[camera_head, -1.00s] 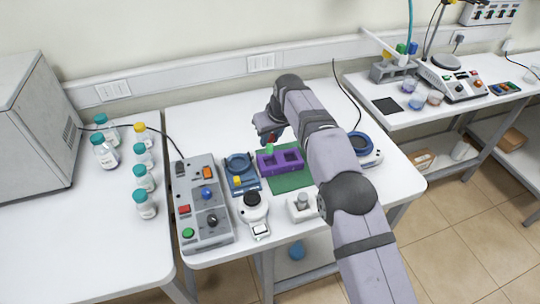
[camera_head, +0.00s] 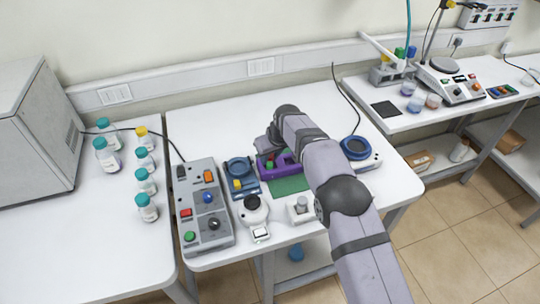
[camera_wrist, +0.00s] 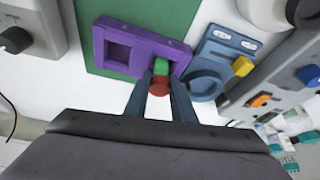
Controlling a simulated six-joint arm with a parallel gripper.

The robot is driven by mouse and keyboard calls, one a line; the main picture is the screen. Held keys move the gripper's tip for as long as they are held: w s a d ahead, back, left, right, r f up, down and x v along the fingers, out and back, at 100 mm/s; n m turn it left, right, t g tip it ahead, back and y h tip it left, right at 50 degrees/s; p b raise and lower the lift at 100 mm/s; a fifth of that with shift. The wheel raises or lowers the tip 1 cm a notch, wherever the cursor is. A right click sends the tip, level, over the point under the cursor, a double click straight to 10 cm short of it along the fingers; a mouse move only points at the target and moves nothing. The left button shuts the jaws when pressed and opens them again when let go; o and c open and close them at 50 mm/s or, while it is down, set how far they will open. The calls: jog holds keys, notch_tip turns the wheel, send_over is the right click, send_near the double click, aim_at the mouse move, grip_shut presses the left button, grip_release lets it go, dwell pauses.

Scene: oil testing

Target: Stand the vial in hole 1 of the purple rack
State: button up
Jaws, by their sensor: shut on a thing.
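The vial (camera_wrist: 160,72) has a red top and a green lower part. My gripper (camera_wrist: 163,92) is shut on it, with one dark finger on each side. The purple rack (camera_wrist: 145,42) has two square holes. The vial's green end is at the rack's right-hand hole in the wrist view; how deep it sits I cannot tell. The other hole is empty. In the head view, my gripper (camera_head: 272,147) is low over the left part of the purple rack (camera_head: 267,172), and a bit of the green vial (camera_head: 270,163) shows there.
A white device (camera_head: 300,208) stands in front.

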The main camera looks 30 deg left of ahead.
jog(key=shift+f, duration=0.15)
jog(key=o, duration=1.1)
jog(key=shift+c, duration=0.2)
jog(key=shift+b+v, duration=0.35)
jog(key=shift+v, duration=0.45)
jog(key=b+v, duration=0.3)
jog(key=v, duration=0.7)
jog(key=shift+r, duration=0.35)
jog(key=shift+d, duration=0.15)
